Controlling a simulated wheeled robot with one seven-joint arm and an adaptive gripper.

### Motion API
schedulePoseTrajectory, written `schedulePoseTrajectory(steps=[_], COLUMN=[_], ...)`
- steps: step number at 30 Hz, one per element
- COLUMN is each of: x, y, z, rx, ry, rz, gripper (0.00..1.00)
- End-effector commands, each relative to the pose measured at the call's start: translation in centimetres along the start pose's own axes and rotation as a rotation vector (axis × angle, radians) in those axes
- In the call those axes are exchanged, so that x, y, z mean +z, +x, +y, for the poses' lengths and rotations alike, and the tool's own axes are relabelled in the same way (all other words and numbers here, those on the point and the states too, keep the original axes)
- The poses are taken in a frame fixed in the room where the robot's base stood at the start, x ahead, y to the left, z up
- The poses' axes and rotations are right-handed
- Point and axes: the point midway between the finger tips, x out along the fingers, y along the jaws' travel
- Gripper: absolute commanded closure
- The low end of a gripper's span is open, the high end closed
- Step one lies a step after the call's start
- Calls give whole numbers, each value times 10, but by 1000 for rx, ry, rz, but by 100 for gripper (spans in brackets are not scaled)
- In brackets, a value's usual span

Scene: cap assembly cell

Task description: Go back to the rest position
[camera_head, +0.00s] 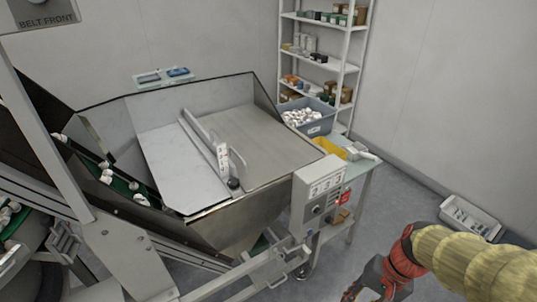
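My arm, in a yellow ribbed sleeve with a red joint, reaches in from the right edge at the bottom right. My gripper (366,287) is at the bottom edge, dark and partly cut off by the frame. Its fingertips are not clearly shown, so I cannot tell if it is open or shut. I see nothing held in the part that shows. It is in front of the hopper machine, below the control box.
A large metal hopper (262,140) fills the middle. A control box (318,190) with a red button stands at its right. A side table holds a grey bin of white caps (303,117) and a yellow tray (329,146). A white crate (470,216) lies on the floor right.

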Motion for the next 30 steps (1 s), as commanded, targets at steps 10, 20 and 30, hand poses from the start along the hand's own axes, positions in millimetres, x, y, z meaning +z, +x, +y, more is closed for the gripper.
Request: schedulePoseTrajectory(steps=[10,20,30], x=[25,52,51], y=[-130,-172,-171], z=[-19,-56,-56], rx=[208,152,152], ry=[-446,-580,-581], rz=[456,588,586], gripper=[74,74,74])
